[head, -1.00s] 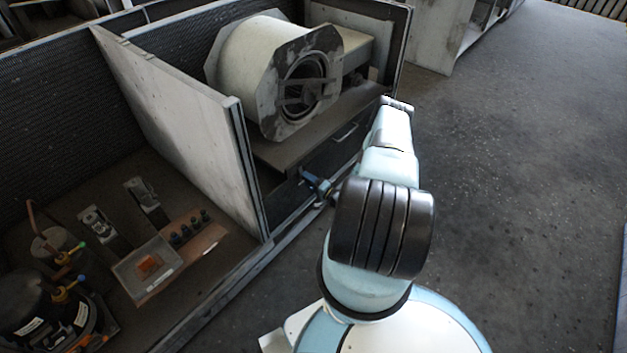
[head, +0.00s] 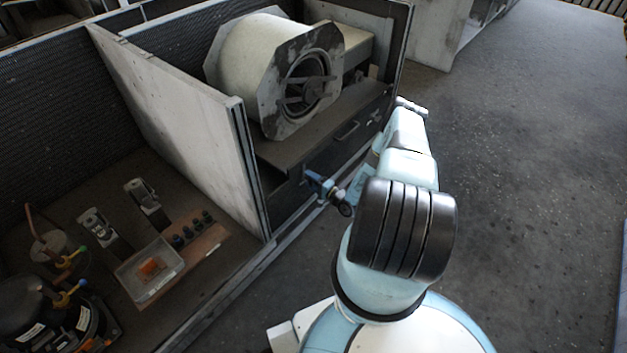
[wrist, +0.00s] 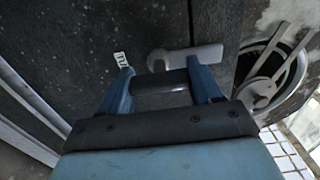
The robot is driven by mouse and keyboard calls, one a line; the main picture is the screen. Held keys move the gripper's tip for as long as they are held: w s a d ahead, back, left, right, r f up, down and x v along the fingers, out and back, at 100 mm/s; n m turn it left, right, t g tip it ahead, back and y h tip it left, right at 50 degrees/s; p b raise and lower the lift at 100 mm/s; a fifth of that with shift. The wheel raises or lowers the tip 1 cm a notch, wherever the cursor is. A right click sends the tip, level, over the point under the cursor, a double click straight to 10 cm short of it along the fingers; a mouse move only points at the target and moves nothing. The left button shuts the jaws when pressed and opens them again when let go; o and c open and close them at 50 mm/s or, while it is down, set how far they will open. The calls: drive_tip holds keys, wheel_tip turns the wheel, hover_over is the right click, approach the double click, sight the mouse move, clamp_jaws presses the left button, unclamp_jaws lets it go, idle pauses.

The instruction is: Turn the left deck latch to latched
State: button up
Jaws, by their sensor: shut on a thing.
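The left deck latch (wrist: 195,56) is a light grey lever with a rounded end at its left, on the dark deck front in the wrist view. It lies nearly level there, pointing right. My gripper (wrist: 163,82) has its two blue fingers apart, shut on a dark grey block-like part of the latch between them. How that part joins the lever is hard to see. In the head view my gripper (head: 313,179) is at the lower left of the deck front, and the latch is too small and covered to make out.
The blower housing (head: 271,75) stands on the deck above, with a spoked opening; a bar handle (head: 347,131) is on the deck front. A pale partition (head: 180,115) stands left. A tray (head: 149,268) with an orange piece lies beyond it. The floor at right is clear.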

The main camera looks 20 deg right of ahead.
drive_tip(key=o, duration=1.5)
drive_tip(key=shift+w+d, duration=0.25)
drive_tip(key=shift+d, duration=0.35)
drive_tip(key=shift+a, duration=0.2)
drive_tip(key=shift+s, duration=0.1)
drive_tip(key=v, duration=1.3)
drive_tip(key=shift+s+d+f, duration=0.1)
drive_tip(key=shift+s, duration=0.3)
